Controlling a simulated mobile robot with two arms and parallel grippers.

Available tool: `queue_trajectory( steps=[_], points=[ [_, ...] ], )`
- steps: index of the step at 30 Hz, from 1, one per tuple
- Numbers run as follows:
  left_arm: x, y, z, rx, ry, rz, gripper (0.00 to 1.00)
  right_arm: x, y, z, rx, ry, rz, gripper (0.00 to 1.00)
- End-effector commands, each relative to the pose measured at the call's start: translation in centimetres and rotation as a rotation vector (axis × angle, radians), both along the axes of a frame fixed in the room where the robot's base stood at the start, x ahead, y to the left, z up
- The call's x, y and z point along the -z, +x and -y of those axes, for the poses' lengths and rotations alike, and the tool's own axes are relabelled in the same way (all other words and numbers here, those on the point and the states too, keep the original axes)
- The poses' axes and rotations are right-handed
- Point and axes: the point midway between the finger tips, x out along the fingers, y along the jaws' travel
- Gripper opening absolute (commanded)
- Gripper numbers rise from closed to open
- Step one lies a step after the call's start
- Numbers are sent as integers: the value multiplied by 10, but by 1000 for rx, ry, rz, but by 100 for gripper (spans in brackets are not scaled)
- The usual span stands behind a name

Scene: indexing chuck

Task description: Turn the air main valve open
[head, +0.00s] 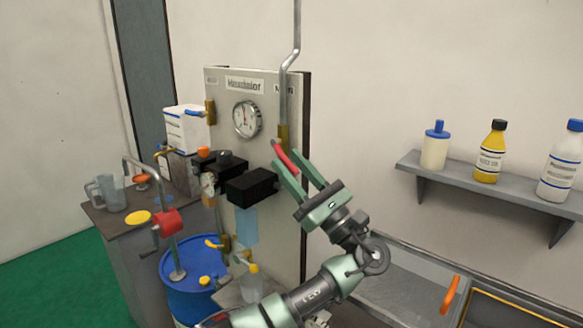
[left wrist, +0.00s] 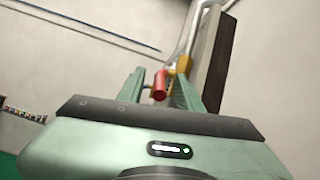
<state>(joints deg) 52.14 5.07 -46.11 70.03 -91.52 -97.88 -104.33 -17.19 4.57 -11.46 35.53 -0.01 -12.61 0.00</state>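The air main valve has a red lever (head: 284,156) on a brass body (head: 283,134), below a grey pipe at the panel's right side. The lever slants down to the right. My left gripper (head: 288,162) is open, with its green fingers on either side of the lever. In the left wrist view the red lever (left wrist: 160,85) stands between the two spread fingers, with a visible gap to the right finger. The brass body (left wrist: 183,65) shows behind it. Whether a finger touches the lever is unclear. My right gripper is not in view.
The upright panel (head: 226,97) carries a round gauge (head: 247,118) and black boxes (head: 252,187) left of the gripper. A blue drum (head: 190,290) stands below. A wall shelf (head: 480,188) with bottles is at the right. The wall between panel and shelf is clear.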

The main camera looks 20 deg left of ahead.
Motion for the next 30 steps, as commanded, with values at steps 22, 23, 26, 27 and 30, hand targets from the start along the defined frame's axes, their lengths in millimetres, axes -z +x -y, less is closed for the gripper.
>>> queue_trajectory(
  steps=[22,23,26,27,30],
  points=[
    [46,-20,57,0,-1,0,35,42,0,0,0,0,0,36],
    [47,-21,58,0,-1,0,35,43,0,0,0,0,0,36],
    [47,-22,60,-1,-1,0,35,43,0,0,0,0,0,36],
    [47,-22,60,-1,-1,-1,35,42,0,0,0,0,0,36],
    [46,-22,60,0,-1,-1,35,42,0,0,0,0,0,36]
  ],
)
